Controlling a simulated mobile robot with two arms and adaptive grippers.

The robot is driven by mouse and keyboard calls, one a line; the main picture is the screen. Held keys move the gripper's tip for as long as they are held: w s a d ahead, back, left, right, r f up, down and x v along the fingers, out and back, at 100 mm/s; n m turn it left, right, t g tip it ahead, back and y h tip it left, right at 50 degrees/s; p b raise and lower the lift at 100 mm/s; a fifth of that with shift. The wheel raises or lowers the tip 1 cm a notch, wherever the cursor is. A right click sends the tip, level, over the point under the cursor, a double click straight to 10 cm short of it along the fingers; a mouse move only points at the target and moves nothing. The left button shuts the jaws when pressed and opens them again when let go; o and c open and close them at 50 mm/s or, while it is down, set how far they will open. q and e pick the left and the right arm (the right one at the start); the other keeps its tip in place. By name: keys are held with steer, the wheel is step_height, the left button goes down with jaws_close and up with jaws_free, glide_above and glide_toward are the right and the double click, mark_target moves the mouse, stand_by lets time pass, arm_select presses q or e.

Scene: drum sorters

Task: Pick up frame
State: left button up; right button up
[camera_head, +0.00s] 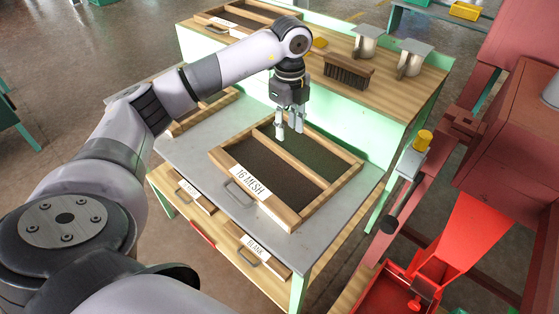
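A wooden frame (326,193) with dark mesh, a middle bar and a white "16 MESH" label lies flat on the grey metal top of a bench. A metal handle is on its near side. My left gripper (289,133) points down at the frame's far side, by the far rail. Its two fingers are apart, with nothing clearly held between them. I cannot tell whether the fingertips touch the rail. The gripper covers a small part of the frame's far side. My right gripper is not in view.
Another wooden frame (203,110) lies partly behind my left arm. A raised shelf (395,98) behind holds a brush (348,71), metal scoops or cups (366,42) and a further frame (262,12). Red machinery (480,220) stands close on the right.

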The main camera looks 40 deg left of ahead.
mark_target(287, 154)
arm_select(q)
step_height(287, 154, down, 4)
steer(key=shift+w+r, duration=0.1)
steer(key=shift+r, duration=0.1)
steer(key=shift+f+p, duration=0.4)
steer(key=shift+f, duration=0.05)
steer(key=f, duration=0.3)
steer(key=f+p, duration=0.1)
steer(key=shift+s+f, duration=0.25)
steer(key=shift+s, duration=0.05)
jaws_close()
steer(key=shift+r, duration=0.1)
